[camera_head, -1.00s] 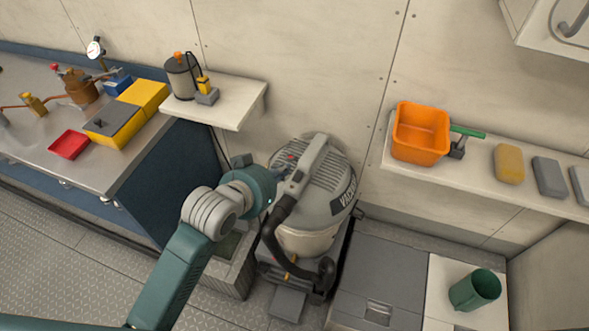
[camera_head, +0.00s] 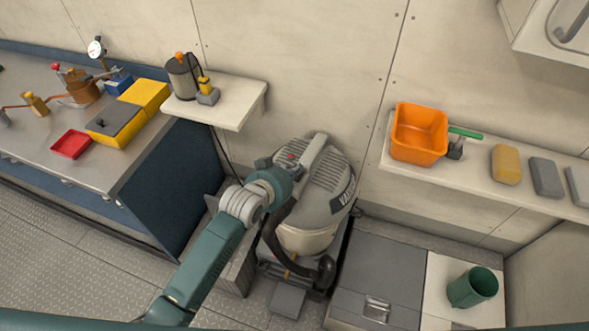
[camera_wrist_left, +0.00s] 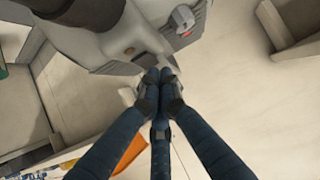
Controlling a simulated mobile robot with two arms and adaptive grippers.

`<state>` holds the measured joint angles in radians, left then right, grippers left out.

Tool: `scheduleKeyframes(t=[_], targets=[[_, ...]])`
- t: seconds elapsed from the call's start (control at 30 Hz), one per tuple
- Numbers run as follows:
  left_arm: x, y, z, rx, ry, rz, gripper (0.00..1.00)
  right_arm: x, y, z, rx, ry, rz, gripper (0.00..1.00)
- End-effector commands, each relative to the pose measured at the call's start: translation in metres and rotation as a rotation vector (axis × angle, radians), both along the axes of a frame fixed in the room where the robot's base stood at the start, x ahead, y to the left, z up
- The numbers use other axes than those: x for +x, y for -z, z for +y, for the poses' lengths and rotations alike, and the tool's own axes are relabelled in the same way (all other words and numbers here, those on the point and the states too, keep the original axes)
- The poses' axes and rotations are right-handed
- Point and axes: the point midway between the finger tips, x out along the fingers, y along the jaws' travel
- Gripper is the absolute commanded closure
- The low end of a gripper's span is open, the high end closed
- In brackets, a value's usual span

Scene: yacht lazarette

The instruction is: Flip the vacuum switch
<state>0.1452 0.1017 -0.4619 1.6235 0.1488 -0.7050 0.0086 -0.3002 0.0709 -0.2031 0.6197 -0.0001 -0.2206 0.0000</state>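The vacuum (camera_head: 325,195) is a grey canister with a ribbed lid and a black hose, standing against the wall. A small red-marked part, apparently the switch (camera_head: 291,156), shows on top of its lid. In the left wrist view a grey knob-like part with a red spot (camera_wrist_left: 184,28) sits on the vacuum housing (camera_wrist_left: 130,45), above and right of my fingertips. My left gripper (camera_wrist_left: 160,76) is shut and empty, its fingertips at the housing's edge. I cannot tell whether they touch. In the head view my left wrist hides most of the gripper. My right gripper is not in view.
A wall shelf (camera_head: 240,100) with a pump-like canister is above left of the vacuum. A workbench (camera_head: 110,170) is at left. A grey floor locker (camera_head: 375,275) and a green cup (camera_head: 472,288) are at right. An orange bin (camera_head: 420,133) sits on the right shelf.

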Motion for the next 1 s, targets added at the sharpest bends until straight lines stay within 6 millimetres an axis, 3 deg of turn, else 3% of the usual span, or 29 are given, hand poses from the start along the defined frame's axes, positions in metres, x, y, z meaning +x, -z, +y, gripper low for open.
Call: scheduleKeyframes(t=[1.0], targets=[[0.02, 0.002, -0.01, 0.0, 0.0, 0.0, 1.0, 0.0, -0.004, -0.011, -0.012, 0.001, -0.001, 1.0]])
